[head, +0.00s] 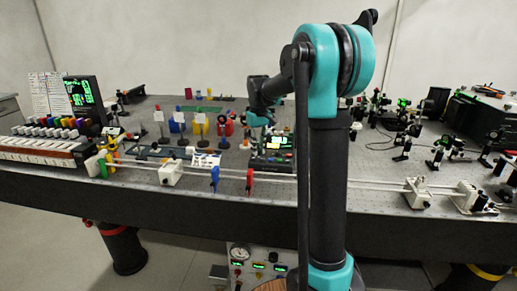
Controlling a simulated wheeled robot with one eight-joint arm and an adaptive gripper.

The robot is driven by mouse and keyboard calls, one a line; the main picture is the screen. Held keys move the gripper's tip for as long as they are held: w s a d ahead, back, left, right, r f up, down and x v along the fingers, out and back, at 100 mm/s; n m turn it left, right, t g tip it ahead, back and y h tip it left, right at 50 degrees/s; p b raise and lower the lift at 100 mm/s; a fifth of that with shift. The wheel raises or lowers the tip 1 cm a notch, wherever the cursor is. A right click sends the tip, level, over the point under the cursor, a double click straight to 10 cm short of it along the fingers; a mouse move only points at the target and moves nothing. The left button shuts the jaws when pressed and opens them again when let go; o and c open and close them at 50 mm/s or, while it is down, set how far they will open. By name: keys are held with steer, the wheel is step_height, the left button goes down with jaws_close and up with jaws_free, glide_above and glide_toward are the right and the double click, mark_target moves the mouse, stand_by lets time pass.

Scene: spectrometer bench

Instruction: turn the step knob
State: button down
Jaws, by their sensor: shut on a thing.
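My arm rises at the right of centre and reaches left and away over the bench. My gripper (250,134) points down at the upper left of a small dark control box (272,159) with lit screens. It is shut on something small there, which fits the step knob. The knob itself is too small and too covered by the gripper to make out, and its angle cannot be read.
Several coloured holders on posts, such as a yellow one (200,124), stand just left of my gripper. A rail with a blue clamp (215,177) and a red clamp (250,180) runs along the front. Optics crowd the right side of the bench (375,195).

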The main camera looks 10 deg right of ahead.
mark_target(259, 151)
steer(key=c, duration=1.4)
jaws_free()
steer(key=shift+c, duration=0.2)
steer(key=shift+r, duration=0.1)
step_height(259, 151, up, 12)
